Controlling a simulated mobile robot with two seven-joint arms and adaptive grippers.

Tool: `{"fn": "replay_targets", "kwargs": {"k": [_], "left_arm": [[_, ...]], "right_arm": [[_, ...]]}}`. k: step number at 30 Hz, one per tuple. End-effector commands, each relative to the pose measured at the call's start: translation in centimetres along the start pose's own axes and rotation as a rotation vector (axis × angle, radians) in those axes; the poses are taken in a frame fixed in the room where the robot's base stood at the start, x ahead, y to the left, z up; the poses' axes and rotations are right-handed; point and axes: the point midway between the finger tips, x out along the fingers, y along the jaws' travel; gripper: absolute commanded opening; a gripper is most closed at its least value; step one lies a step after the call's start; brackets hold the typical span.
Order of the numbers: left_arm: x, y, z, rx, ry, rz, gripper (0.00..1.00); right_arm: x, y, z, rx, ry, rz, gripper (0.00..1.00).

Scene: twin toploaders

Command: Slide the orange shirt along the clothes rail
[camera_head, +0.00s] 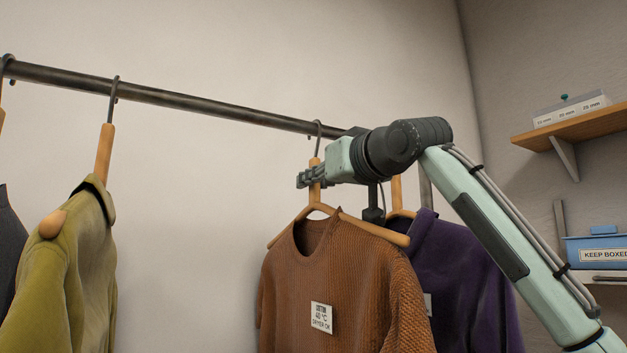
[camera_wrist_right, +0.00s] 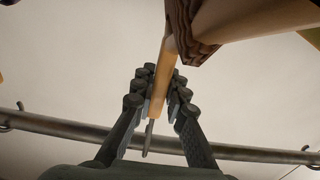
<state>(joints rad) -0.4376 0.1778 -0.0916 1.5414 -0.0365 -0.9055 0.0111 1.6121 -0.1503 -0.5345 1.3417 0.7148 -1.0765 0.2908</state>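The orange-brown knit shirt (camera_head: 350,265) hangs from a wooden hanger (camera_head: 372,229) on the dark metal clothes rail (camera_head: 200,104). The hanger's hook is over the rail, and a white care label (camera_head: 321,317) is on the shirt front. My right gripper (camera_head: 309,178) is at the hanger's upright wooden neck, just below the rail. In the right wrist view, the gripper's fingers (camera_wrist_right: 162,88) are closed on both sides of the neck, with the rail (camera_wrist_right: 60,127) crossing behind. A little of the shirt (camera_wrist_right: 184,38) shows above. My left gripper is not in view.
A purple garment (camera_head: 470,270) hangs close behind the orange shirt to the right. An olive shirt (camera_head: 65,270) hangs at the left, with a dark garment (camera_head: 8,240) beyond it. The rail between olive and orange shirts is clear. A wooden shelf (camera_head: 580,128) is at the right.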

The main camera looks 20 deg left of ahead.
Motion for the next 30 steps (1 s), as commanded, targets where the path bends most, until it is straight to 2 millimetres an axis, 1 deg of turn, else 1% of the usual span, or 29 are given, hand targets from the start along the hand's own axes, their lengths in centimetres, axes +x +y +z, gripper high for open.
{"fn": "replay_targets", "kwargs": {"k": [1, 5, 6, 14, 17, 20, 30], "left_arm": [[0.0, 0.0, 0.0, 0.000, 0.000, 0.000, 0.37], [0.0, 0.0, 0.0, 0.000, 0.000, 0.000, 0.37], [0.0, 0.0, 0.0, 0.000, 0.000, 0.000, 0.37], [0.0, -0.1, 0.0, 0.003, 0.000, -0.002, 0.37], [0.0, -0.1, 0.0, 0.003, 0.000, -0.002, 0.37], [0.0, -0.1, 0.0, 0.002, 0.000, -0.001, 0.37], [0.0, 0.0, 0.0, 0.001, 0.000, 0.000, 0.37]], "right_arm": [[0.0, 0.0, -0.1, 0.000, 0.001, 0.000, 0.19], [0.0, 0.0, -0.1, 0.000, 0.001, 0.000, 0.35], [0.0, 0.0, 0.0, 0.000, 0.001, 0.000, 0.37], [0.0, 0.0, 0.1, 0.001, -0.002, 0.000, 0.37], [-0.6, 0.0, 0.0, 0.000, 0.000, 0.000, 0.37], [-1.9, 0.1, 0.0, -0.001, 0.001, 0.001, 0.37], [-9.0, 0.1, 0.0, -0.001, 0.002, 0.002, 0.37]]}}
